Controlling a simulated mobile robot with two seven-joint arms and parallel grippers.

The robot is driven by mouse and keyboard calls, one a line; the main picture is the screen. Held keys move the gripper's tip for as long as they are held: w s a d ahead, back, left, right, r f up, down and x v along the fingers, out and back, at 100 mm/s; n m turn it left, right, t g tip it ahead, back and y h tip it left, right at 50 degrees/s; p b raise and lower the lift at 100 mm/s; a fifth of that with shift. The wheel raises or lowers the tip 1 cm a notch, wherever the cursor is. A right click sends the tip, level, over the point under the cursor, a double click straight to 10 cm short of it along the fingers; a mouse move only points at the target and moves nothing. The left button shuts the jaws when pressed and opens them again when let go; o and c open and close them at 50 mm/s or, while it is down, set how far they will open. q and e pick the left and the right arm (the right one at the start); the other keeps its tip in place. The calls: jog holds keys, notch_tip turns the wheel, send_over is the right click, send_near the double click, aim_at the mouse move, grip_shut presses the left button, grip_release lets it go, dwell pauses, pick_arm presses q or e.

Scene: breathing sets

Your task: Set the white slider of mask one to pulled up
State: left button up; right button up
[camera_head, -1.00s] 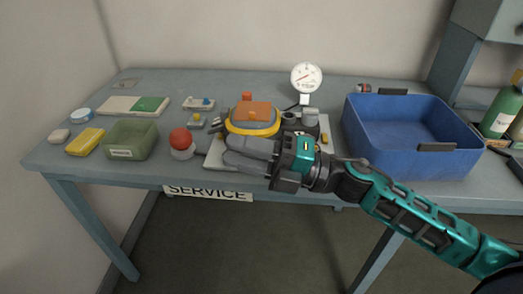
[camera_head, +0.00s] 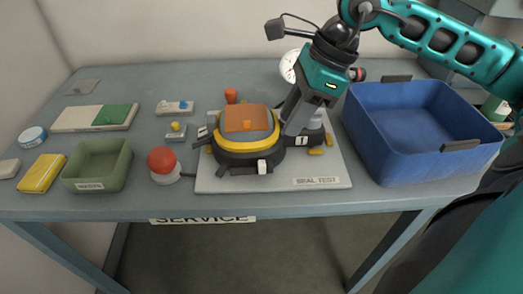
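The mask (camera_head: 248,145), black with a yellow ring and an orange square top, lies on the white "SEAL TEST" board (camera_head: 322,181). A small white piece (camera_head: 263,168), which may be the white slider, shows at its front edge; its setting is too small to tell. Other pale tabs show at the mask's left and right sides. My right gripper (camera_head: 294,122) points down at the mask's right edge, its fingers overlapping in this view. I cannot tell whether it touches the mask or how far the fingers are apart. My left gripper is not in view.
A blue crate (camera_head: 421,164) stands to the right of the board. A red ball-shaped button (camera_head: 162,160), a green bin (camera_head: 98,184) and a yellow block (camera_head: 41,173) are to the left. A round gauge (camera_head: 288,66) stands behind, partly hidden by my arm. An orange-topped part (camera_head: 230,95) stands behind the mask.

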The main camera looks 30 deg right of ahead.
aim_at(262, 167)
jog(key=x, duration=1.1)
jog(key=shift+a+f, duration=0.2)
jog(key=shift+f, duration=0.1)
grip_shut()
